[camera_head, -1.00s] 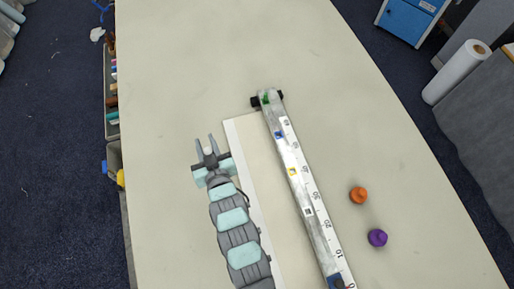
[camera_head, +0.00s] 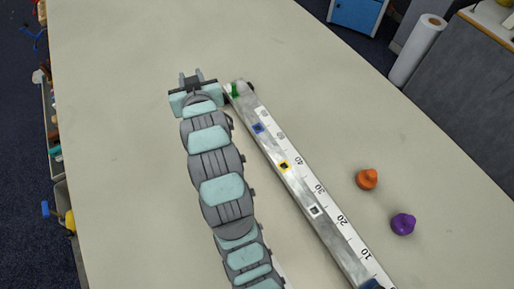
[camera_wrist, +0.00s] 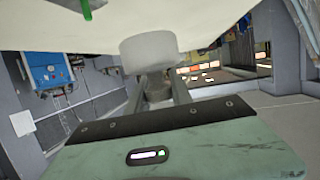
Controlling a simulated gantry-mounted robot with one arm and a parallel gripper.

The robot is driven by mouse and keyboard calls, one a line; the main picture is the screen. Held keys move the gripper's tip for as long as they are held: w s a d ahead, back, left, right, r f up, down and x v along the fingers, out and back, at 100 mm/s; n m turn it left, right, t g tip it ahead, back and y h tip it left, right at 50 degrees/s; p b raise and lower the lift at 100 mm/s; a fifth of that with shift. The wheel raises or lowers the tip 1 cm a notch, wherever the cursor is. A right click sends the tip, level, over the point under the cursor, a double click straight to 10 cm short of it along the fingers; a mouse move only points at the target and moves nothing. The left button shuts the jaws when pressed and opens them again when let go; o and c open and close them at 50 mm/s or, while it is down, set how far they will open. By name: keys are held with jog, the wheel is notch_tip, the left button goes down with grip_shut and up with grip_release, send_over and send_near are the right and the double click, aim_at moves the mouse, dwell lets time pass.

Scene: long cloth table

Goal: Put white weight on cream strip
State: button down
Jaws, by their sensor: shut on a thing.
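My gripper (camera_head: 192,76) is beyond the far end of the arm, just left of the ruler's far end. In the wrist view its fingers (camera_wrist: 157,92) are shut on a pale grey-white cylinder, which looks like the white weight (camera_wrist: 148,52). The weight cannot be made out in the head view. The cream strip lies left of the ruler, mostly hidden under my arm; only a thin pale sliver of it (camera_head: 284,270) shows near the bottom.
A long metal ruler beam (camera_head: 300,190) with coloured square marks runs diagonally, with a green piece (camera_head: 235,91) at its far end. An orange weight (camera_head: 367,179) and a purple weight (camera_head: 403,223) stand to its right. The table's upper middle is clear.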

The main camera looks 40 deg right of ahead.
notch_tip(320, 180, down, 20)
jog(key=shift+r+p, duration=0.15)
jog(key=shift+p, duration=0.5)
jog(key=c, duration=1.1)
grip_release()
jog(key=shift+c, duration=0.2)
jog(key=shift+s+a+r, duration=0.2)
jog(key=shift+s+r, duration=0.05)
jog(key=shift+s, duration=0.15)
jog(key=p+v, duration=0.2)
jog(key=v, duration=0.9)
jog(key=shift+f, duration=0.1)
